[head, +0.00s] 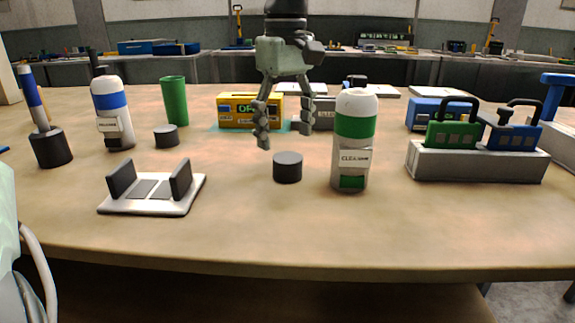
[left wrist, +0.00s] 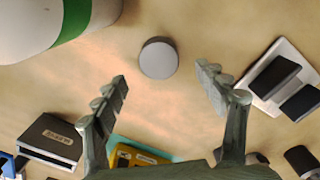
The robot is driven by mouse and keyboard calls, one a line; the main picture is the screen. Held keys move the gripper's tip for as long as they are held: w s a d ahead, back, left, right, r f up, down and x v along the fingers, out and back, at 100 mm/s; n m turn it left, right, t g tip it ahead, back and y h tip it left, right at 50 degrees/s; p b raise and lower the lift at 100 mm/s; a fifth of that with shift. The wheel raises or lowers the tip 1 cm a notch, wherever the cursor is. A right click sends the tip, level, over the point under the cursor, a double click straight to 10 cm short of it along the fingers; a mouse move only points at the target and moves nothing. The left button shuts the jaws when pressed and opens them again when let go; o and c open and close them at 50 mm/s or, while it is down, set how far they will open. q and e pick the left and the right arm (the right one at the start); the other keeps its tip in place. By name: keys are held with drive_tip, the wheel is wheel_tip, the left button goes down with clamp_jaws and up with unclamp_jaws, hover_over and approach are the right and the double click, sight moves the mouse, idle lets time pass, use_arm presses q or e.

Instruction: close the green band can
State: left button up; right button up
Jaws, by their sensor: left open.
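The green band can (head: 350,172) stands upright right of the table's middle, white with a green band and a paper label. No dark cap shows on its white top. It also shows in part at the upper left of the left wrist view (left wrist: 75,18). A short dark grey cap (head: 287,167) stands on the table just left of the can, apart from it. It also shows in the left wrist view (left wrist: 158,59). My left gripper (head: 284,132) is open and empty, pointing down above the cap, with the cap ahead between its fingers. My right gripper is not in view.
A blue band can (head: 112,115) and another dark cap (head: 166,136) stand at left, near a green cup (head: 174,101). A white base with dark uprights (head: 150,207) lies front left. A grey tray (head: 475,167) holds padlocks at right. A yellow box (head: 235,118) stands behind. The front middle is clear.

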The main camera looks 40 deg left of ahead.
sight(288, 157)
use_arm(q)
drive_tip(key=shift+d+f, duration=0.15)
drive_tip(key=shift+f, duration=1.2)
drive_tip(key=shift+d+f, duration=0.1)
drive_tip(key=shift+f, duration=1.25)
drive_tip(key=shift+c, duration=0.3)
drive_tip(key=c, duration=0.8)
